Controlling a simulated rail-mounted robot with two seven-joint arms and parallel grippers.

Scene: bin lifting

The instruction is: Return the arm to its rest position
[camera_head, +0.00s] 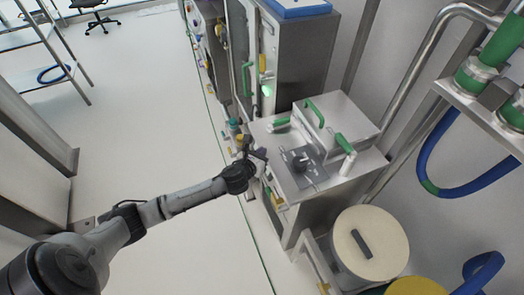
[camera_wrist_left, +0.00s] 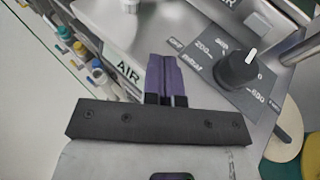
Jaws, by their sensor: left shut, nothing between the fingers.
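My left gripper (camera_head: 257,156) is at the end of my left arm, which reaches in from the lower left in the head view. It is beside the left edge of a steel machine (camera_head: 322,208) with a dark dial panel. In the left wrist view the two purple fingers (camera_wrist_left: 164,76) are together with nothing between them. They point toward the machine's top, left of the black dial knob (camera_wrist_left: 237,70). The knob also shows in the head view (camera_head: 300,162). I cannot tell whether the fingertips touch the machine. My right gripper is not in view.
A drum with a cream lid (camera_head: 370,243) stands at the lower right. Green handles (camera_head: 314,112) stick up from the machine. A tall steel cabinet (camera_head: 302,60) stands behind it. Blue hoses (camera_head: 452,165) hang at the right.

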